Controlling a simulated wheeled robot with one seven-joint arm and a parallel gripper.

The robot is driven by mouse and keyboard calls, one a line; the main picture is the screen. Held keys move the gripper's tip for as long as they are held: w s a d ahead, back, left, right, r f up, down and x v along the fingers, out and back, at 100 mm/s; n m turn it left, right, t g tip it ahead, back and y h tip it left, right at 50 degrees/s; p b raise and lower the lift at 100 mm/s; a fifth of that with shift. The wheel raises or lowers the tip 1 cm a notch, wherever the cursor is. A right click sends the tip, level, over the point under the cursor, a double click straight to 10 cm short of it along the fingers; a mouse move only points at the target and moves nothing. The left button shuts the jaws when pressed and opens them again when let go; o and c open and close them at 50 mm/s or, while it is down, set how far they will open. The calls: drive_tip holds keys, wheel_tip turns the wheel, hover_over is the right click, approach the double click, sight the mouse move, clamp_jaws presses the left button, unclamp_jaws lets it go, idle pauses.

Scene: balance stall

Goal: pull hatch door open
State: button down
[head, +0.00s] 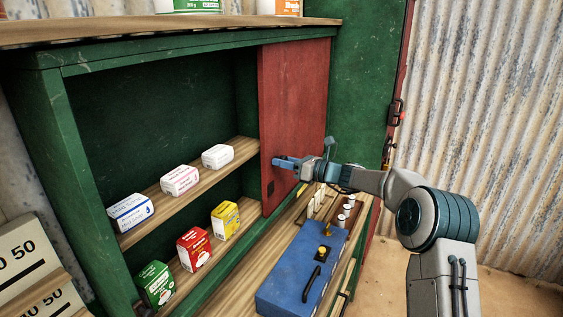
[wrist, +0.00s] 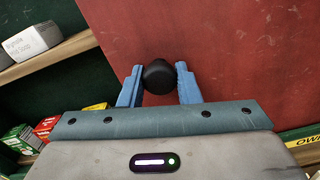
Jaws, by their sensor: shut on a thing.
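The hatch door (head: 295,85) is a red panel at the right end of the green cabinet (head: 55,150); the shelves left of it stand uncovered. The door also fills most of the wrist view (wrist: 235,50). A round black knob (wrist: 158,77) on the door sits between the two blue fingers of my gripper (head: 282,162). My gripper is shut on this knob. In the head view the knob is hidden by the fingers. A small dark square patch (head: 270,188) shows low on the door.
Several small packets, such as a yellow box (head: 225,221) and a white box (head: 217,156), stand on the shelves. A blue case (head: 300,270) lies on the wooden counter (head: 228,285) below my arm. Weights and a rack stand behind it.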

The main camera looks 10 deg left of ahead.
drive_tip(key=shift+w, duration=0.15)
drive_tip(key=c, duration=1.1)
unclamp_jaws()
drive_tip(key=shift+o, duration=0.2)
drive_tip(key=shift+d, duration=0.15)
drive_tip(key=b+v, duration=0.3)
drive_tip(key=v, duration=1)
drive_tip(key=shift+d+b, duration=0.25)
drive_tip(key=shift+b, duration=0.1)
